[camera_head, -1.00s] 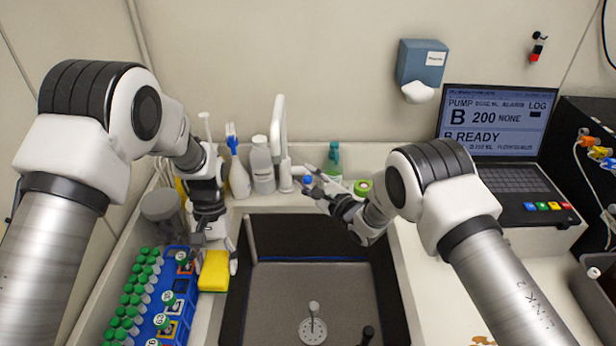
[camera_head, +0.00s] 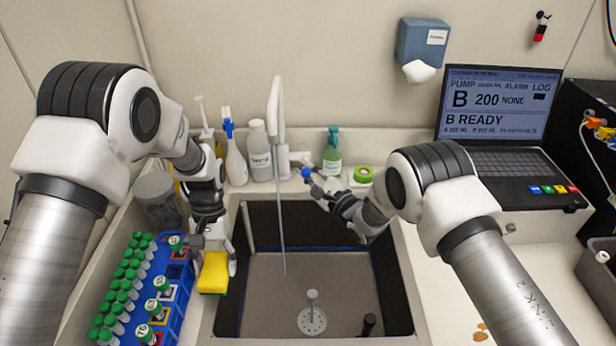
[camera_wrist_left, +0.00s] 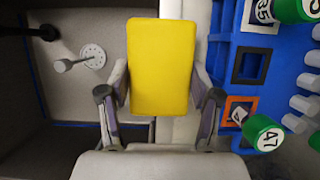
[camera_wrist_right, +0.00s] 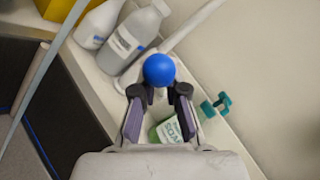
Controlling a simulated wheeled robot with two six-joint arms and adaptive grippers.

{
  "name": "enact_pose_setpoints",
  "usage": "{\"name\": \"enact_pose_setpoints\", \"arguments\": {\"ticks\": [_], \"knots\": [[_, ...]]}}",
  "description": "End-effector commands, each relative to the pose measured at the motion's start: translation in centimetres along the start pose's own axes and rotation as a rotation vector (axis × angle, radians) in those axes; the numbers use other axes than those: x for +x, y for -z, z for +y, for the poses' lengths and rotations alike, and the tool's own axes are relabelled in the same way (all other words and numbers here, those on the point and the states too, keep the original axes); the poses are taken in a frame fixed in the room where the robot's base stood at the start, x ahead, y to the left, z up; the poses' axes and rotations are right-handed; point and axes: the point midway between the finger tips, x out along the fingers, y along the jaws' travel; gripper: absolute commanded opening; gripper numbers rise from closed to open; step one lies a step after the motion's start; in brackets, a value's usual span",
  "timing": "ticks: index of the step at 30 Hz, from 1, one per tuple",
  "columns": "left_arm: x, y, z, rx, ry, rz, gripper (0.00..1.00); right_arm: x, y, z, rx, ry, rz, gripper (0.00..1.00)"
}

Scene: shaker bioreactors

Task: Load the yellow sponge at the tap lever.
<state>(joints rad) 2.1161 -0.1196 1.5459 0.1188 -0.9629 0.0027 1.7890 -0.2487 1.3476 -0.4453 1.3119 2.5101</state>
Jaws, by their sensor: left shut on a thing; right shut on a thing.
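The yellow sponge (camera_head: 213,273) is between the fingers of my left gripper (camera_head: 215,262), at the left rim of the sink. In the left wrist view the sponge (camera_wrist_left: 162,68) fills the space between both fingers, which are shut on it. My right gripper (camera_head: 318,184) is shut on the blue ball-shaped knob of the tap lever (camera_wrist_right: 159,70), which also shows in the head view (camera_head: 306,172). The white tap (camera_head: 276,110) stands behind the sink, and a thin stream of water falls from it into the basin.
A blue rack (camera_head: 178,308) with green-capped tubes stands left of the sponge. Bottles (camera_head: 260,150), a green soap bottle (camera_head: 332,155) and green tape (camera_head: 363,174) stand behind the sink (camera_head: 345,290). A laptop (camera_head: 500,130) is at the right.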

Motion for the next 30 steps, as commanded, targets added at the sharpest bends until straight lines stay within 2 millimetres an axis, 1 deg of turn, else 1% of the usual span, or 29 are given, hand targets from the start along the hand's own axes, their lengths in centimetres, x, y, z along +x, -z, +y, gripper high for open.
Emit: {"name": "enact_pose_setpoints", "arguments": {"ticks": [1,8,9,10,11,19,22,26,30], "knots": [[0.2,0.1,0.0,0.0,0.0,0.001,0.35,0.1,-0.1,0.3,-0.007,0.0,-0.01,0.0],[0.0,0.0,0.0,0.0,0.0,0.001,0.35,0.1,-0.3,0.2,-0.007,-0.001,-0.01,0.0],[0.0,0.0,0.0,0.0,0.0,0.001,0.35,0.1,-0.3,0.2,-0.007,-0.001,-0.01,0.23],[0.0,0.0,0.0,0.0,0.0,0.001,0.35,0.1,-0.3,0.2,-0.007,-0.001,-0.01,0.33],[0.0,0.0,0.0,0.0,0.0,0.001,0.35,0.1,-0.3,0.2,-0.007,-0.001,-0.009,0.38],[0.0,0.0,0.0,0.0,0.0,0.001,0.35,0.0,-0.1,0.1,-0.005,0.0,-0.005,0.38],[0.0,0.0,0.0,0.0,0.0,0.001,0.35,-0.5,-0.1,0.1,-0.005,0.0,-0.005,0.38],[0.0,0.0,0.0,0.0,0.0,0.001,0.35,-2.7,-0.1,0.2,-0.003,-0.002,-0.002,0.38],[0.0,0.0,0.0,0.0,0.0,0.001,0.35,-6.4,-0.2,0.2,-0.004,-0.001,-0.002,0.38]]}}
